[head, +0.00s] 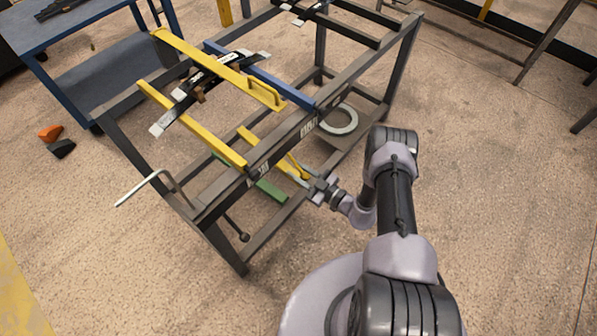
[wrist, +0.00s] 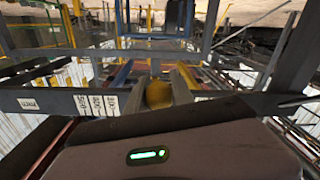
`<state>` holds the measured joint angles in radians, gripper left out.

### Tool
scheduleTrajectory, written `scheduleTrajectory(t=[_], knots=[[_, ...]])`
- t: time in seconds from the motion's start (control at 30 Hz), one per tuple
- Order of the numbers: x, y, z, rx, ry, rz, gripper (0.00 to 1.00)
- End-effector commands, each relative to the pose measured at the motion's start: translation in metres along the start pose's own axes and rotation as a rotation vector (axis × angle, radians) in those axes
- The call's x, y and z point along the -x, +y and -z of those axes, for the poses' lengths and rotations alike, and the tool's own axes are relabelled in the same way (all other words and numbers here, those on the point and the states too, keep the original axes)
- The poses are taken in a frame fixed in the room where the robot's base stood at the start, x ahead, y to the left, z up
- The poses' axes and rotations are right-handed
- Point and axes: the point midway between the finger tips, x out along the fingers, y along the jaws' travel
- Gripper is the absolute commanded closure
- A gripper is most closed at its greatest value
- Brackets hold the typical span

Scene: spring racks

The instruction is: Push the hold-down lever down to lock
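The hold-down lever (head: 291,163) is a slim yellow bar that slopes down under the front rail of the dark steel rack (head: 222,199). Its lower end is at my gripper (head: 309,184), just outside the rack's front side. In the wrist view the lever's rounded yellow end (wrist: 158,95) sits between the two grey fingers of my gripper (wrist: 160,88) and fills the gap between them. The fingers appear shut on it. The far part of the lever is hidden behind the rack's bars.
A crank handle (head: 140,188) sticks out left. A grey ring (head: 339,121) lies on the lower shelf. A blue table (head: 75,32) stands back left. Floor at right is clear.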

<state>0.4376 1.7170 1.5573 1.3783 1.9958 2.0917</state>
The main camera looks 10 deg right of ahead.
Motion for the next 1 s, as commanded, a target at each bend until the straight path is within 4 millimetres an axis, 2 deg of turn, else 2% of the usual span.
scheduleTrajectory(t=[0.03,0.07,0.1,0.37,0.47,0.57,0.9,1.0], knots=[[0.000,0.000,0.000,0.000,0.000,0.000,0.60],[0.000,0.000,0.000,0.000,0.000,0.000,0.54],[0.000,0.000,0.000,0.000,0.000,0.000,0.52],[0.001,0.001,0.001,0.000,0.000,-0.001,0.52],[0.009,0.002,0.001,-0.001,-0.001,-0.003,0.52],[0.029,0.003,0.002,-0.001,-0.002,-0.007,0.52],[0.130,0.003,0.002,0.000,-0.002,-0.009,0.52],[0.153,0.002,0.001,0.002,-0.001,-0.006,0.52]])
